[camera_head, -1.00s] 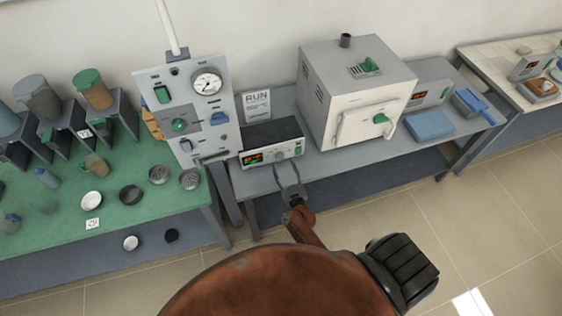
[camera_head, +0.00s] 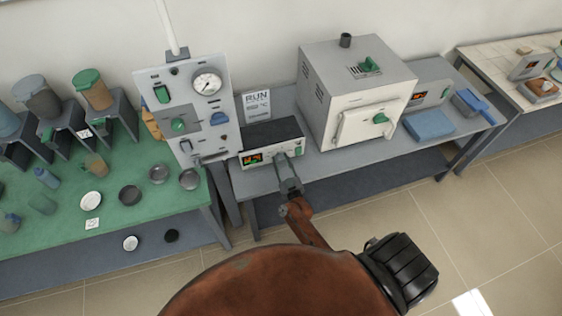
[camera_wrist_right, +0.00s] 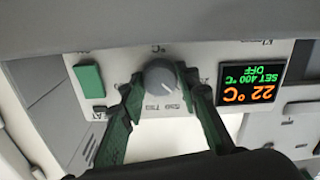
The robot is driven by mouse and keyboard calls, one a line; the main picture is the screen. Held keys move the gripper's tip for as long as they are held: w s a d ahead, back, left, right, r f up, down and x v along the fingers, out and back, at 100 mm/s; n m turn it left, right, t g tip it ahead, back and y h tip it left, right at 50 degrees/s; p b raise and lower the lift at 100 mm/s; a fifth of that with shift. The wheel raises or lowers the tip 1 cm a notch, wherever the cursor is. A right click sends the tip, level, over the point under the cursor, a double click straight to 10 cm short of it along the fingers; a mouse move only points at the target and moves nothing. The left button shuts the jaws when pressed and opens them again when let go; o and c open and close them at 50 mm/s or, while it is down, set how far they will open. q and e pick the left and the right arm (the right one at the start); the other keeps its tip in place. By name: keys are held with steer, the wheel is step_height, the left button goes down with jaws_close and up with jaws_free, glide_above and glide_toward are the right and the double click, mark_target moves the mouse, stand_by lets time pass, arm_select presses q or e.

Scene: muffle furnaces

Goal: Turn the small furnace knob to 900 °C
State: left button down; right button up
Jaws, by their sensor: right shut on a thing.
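The control box (camera_head: 272,132) has a dark top and a pale front with a lit display (camera_head: 252,158). In the right wrist view, upside down, the display (camera_wrist_right: 249,82) reads 22 °C, SET 400 °C, OFF. The round grey knob (camera_wrist_right: 160,77) is beside it on the pale panel, with small markings around it. My right gripper (camera_head: 284,163) reaches the front of the box and hides the knob in the head view. In the wrist view, the green-padded fingers of my right gripper (camera_wrist_right: 162,92) are shut on the knob, one on either side. My left gripper is not in view.
A green button (camera_wrist_right: 90,81) is on the same panel. A white furnace (camera_head: 355,95) stands right of the box, and a gauge panel (camera_head: 185,105) stands left. Cups and dishes stand on the green table (camera_head: 60,200).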

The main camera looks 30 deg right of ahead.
steer(key=c, duration=0.4)
steer(key=shift+m, duration=0.4)
steer(key=m, duration=0.7)
steer(key=shift+m, duration=0.3)
steer(key=m, duration=0.3)
steer(key=shift+m+b, duration=0.3)
steer(key=shift+b, duration=0.1)
steer(key=m+b, duration=0.1)
steer(key=m, duration=0.5)
steer(key=shift+f, duration=0.1)
steer(key=m+b, duration=0.1)
steer(key=m, duration=0.5)
